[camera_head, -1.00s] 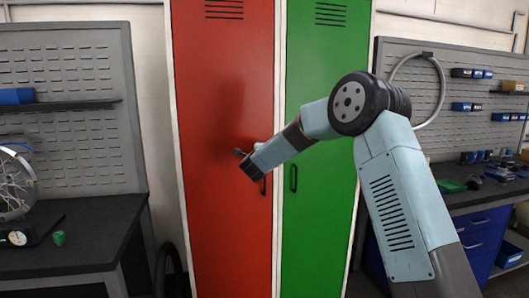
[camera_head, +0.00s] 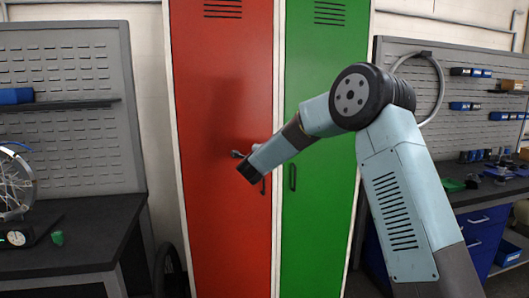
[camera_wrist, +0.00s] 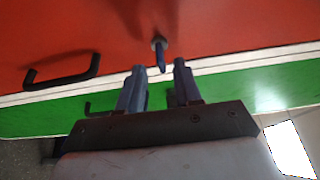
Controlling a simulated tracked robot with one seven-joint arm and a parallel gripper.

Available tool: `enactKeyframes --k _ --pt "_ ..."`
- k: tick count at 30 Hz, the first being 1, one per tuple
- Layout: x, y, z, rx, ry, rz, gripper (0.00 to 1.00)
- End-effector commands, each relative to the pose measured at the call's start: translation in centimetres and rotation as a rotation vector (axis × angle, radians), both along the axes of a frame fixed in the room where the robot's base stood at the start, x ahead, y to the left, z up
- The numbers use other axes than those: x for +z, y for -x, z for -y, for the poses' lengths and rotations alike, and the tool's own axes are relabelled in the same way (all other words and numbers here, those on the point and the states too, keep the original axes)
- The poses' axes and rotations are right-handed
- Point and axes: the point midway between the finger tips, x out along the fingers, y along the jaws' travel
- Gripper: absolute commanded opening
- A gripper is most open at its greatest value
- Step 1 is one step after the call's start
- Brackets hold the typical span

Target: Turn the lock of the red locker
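The red locker (camera_head: 222,90) stands in the middle of the head view, its door shut. In the wrist view its lock (camera_wrist: 159,45) is a small round fitting with a thin bluish part sticking out from the red door. My gripper (camera_wrist: 158,70) is open, with one finger on each side of that bluish part in the picture. I cannot tell whether either finger touches it. In the head view my gripper (camera_head: 237,155) is in front of the red door, and my wrist hides the lock.
A black handle (camera_wrist: 62,72) is on the red door near the lock. The green locker (camera_head: 325,90) with its own handle (camera_head: 293,177) adjoins on the right. Dark workbenches (camera_head: 75,230) stand left and right. My arm comes in from the right, across the green locker.

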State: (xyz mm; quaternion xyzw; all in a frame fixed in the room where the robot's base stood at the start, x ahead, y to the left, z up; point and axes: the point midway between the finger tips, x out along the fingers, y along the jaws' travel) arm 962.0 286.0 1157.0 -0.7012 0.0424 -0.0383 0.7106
Motion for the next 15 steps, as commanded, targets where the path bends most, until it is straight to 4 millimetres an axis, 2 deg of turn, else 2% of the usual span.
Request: enactKeyframes --k 9,15 --pt "0.0 6.4 -0.8 0.002 0.000 -0.001 0.34" --pt "-0.1 9.4 -1.1 0.000 0.001 -0.002 0.34"
